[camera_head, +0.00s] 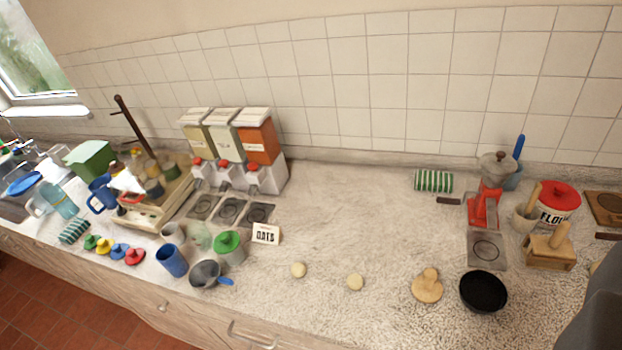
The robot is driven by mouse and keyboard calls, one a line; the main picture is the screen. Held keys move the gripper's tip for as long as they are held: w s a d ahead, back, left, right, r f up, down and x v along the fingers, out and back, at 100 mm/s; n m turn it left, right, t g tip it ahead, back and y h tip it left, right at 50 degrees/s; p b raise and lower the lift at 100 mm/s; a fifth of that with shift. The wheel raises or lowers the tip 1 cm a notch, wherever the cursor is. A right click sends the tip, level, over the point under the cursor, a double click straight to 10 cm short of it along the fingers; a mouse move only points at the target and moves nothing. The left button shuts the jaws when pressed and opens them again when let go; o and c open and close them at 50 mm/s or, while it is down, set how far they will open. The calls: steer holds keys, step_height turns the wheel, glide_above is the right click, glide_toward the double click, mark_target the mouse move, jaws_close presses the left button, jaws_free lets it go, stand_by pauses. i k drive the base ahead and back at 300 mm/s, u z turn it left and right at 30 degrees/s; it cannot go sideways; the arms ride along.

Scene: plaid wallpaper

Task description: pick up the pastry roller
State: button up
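I cannot single out a pastry roller with certainty. A round pale wooden piece with a knob on top (427,287) lies near the counter's front edge, right of the middle. A wooden block with an upright wooden handle (549,252) stands farther right. A mortar with a wooden pestle (526,217) stands behind that block. My gripper's fingers do not show. A dark grey shape at the lower right edge may be part of my arm; it hides a bit of the counter there.
Two small dough balls lie in front. The counter's middle (350,215) is clear.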

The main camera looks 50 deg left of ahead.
mark_target(557, 246)
steer(key=u, duration=0.25)
steer(key=k, duration=0.3)
steer(key=z, duration=0.75)
steer(key=i, duration=1.4)
steer(key=u, duration=0.25)
